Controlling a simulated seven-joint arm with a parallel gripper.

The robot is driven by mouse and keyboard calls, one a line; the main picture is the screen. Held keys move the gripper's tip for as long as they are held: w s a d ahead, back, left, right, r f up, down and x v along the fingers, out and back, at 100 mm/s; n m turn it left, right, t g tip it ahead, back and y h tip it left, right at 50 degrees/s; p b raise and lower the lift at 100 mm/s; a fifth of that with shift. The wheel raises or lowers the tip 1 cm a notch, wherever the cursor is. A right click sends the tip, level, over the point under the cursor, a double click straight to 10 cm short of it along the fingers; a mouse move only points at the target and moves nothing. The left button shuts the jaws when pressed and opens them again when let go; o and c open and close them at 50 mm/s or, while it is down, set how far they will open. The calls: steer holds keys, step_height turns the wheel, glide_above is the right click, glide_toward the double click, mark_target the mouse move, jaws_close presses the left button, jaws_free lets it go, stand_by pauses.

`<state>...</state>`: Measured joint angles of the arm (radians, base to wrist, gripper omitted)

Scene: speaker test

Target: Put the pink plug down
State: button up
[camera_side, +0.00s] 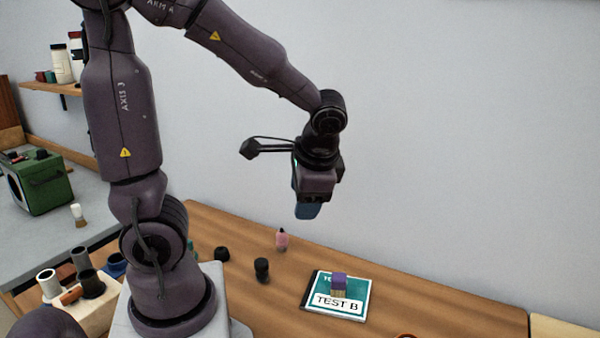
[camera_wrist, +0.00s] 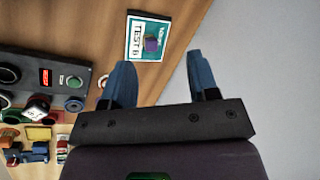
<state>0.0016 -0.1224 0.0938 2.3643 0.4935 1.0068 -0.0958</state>
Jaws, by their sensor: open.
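The pink plug (camera_side: 282,240) stands upright on the wooden table in the side view, behind two small black knobs. It has a dark tip. I cannot make it out in the wrist view. My gripper (camera_side: 307,211) hangs above the table, up and slightly to the right of the plug in the side view, apart from it. In the wrist view my gripper (camera_wrist: 160,63) shows two blue fingers spread apart with nothing between them.
A teal "TEST B" case (camera_side: 316,300) lies on the table with a purple block (camera_side: 339,280) on it. Black knobs (camera_side: 262,270) stand left of it. In the wrist view a dark control panel (camera_wrist: 42,72) and several small objects lie at left.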

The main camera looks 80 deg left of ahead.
steer(key=s+d+r+n+t+h, duration=0.1)
steer(key=s+d+r+t+h, duration=0.2)
steer(key=d+r+t, duration=0.3)
steer(key=d+r+h, duration=0.1)
steer(key=d+r, duration=0.1)
steer(key=d, duration=0.1)
steer(key=shift+t, duration=0.3)
